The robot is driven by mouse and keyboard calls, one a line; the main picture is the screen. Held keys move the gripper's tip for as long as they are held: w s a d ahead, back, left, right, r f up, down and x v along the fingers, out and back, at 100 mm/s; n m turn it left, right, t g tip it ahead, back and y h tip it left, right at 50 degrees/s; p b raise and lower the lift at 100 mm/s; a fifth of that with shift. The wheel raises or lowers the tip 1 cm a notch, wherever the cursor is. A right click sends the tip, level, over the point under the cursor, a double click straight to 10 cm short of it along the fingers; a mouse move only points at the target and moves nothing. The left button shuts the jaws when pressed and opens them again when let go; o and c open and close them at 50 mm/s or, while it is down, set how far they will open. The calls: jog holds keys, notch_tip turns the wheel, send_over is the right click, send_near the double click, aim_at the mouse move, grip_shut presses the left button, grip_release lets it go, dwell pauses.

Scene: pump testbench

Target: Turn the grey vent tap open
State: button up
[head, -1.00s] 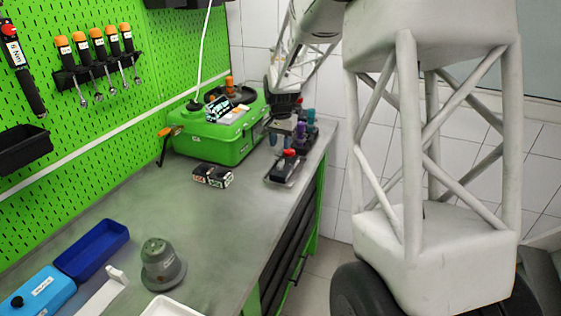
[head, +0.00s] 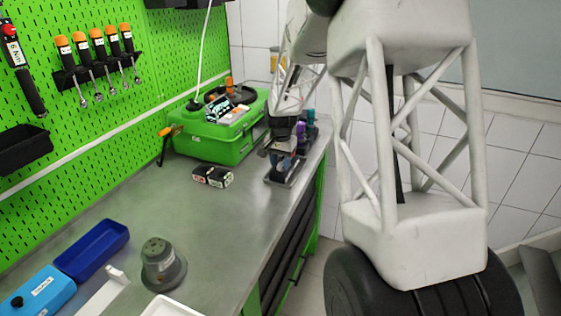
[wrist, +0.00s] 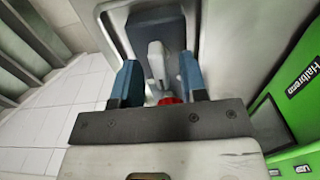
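A light grey lever (wrist: 156,60), seemingly the vent tap, stands on a dark block (wrist: 160,25) in the wrist view. My gripper (wrist: 159,66) is open, with one blue finger on each side of the lever and a visible gap to each. A red knob (wrist: 169,101) shows between the fingers, close to the gripper's body and partly hidden by it. In the head view my gripper is over the small device on a dark tray (head: 283,180) at the bench's right edge, and it hides the tap there.
A green case (head: 215,147) stands left of the device and also shows at right in the wrist view (wrist: 285,125). Purple and teal fittings (head: 310,125) stand just behind. A grey domed part (head: 162,264) stands nearer.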

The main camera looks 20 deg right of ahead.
grip_shut()
